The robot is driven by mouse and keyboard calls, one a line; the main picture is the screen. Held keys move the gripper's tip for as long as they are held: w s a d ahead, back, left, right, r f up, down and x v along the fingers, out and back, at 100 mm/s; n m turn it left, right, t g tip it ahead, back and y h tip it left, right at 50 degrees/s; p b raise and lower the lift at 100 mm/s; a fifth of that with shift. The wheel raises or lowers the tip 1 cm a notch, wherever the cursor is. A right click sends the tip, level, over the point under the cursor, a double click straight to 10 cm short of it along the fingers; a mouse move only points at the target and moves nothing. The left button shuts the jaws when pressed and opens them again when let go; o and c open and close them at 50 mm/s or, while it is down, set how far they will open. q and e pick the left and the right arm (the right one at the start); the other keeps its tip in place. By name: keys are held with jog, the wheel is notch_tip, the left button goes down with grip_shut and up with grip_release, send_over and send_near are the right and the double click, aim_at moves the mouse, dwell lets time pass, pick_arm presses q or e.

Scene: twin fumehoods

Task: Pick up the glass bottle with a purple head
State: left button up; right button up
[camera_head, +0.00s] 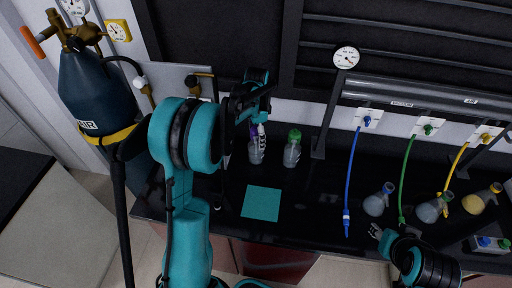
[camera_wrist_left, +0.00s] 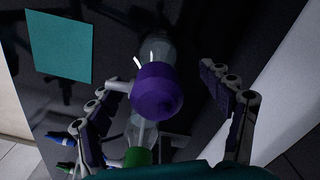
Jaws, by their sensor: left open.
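The glass bottle with a purple head (camera_head: 256,152) stands on the black bench in the head view, partly hidden behind my left gripper. In the left wrist view its purple cap (camera_wrist_left: 157,91) lies between the two open fingers of my left gripper (camera_wrist_left: 163,85), with a gap on both sides. In the head view my left gripper (camera_head: 261,128) is over the top of the bottle. My right gripper (camera_head: 379,233) is at the lower right, near the bench front; its finger opening is unclear.
A green-capped bottle (camera_head: 292,152) stands close to the right of the purple one. A teal square (camera_head: 262,203) lies on the bench in front. Flasks (camera_head: 375,204) and hanging blue, green and yellow hoses are to the right. A gas cylinder (camera_head: 95,95) stands at left.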

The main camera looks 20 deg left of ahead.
pick_arm(q)
jog(key=shift+s+f, duration=0.1)
jog(key=shift+f, duration=1.4)
jog(key=shift+r, duration=0.1)
jog(key=c, duration=1.6)
